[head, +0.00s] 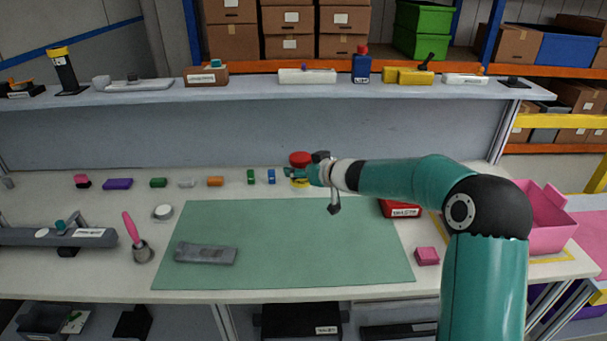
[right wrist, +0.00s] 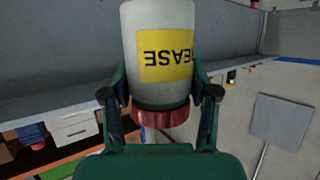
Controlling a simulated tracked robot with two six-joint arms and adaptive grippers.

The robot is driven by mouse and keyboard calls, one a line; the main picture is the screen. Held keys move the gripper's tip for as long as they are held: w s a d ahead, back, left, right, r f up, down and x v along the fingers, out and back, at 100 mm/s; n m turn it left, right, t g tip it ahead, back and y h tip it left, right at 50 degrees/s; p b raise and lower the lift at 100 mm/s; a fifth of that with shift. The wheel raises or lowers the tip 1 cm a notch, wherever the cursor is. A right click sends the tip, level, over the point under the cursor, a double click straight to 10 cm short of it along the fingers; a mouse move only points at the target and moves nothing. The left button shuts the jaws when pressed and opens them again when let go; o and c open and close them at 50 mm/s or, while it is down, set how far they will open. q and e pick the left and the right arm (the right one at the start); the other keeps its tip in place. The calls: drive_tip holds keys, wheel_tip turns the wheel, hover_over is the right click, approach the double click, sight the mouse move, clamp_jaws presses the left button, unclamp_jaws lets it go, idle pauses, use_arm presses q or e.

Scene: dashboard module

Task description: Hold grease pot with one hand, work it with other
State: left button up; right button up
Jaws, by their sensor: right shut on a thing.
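The grease pot (right wrist: 158,30) is a pale cylinder with a yellow label reading GREASE, upside down in the right wrist view, and a red cap (right wrist: 160,118). In the head view its red cap (head: 300,158) shows above my right gripper (head: 312,174) and its yellow label below, so the pot is upright. My right gripper also shows in the right wrist view (right wrist: 160,95), its fingers closed on either side of the pot near the cap. Whether the pot's base touches the table is unclear. My left gripper is not in view.
A green mat (head: 290,245) carries a grey block (head: 206,254). A pink-handled brush (head: 133,229) stands in a small grey cup to the left. Small coloured blocks line the table's back, below a shelf (head: 250,92). A pink bin (head: 548,222) stands right.

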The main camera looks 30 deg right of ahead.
drive_tip(key=shift+r, duration=0.35)
drive_tip(key=o, duration=0.7)
drive_tip(key=shift+c, duration=0.2)
clamp_jaws()
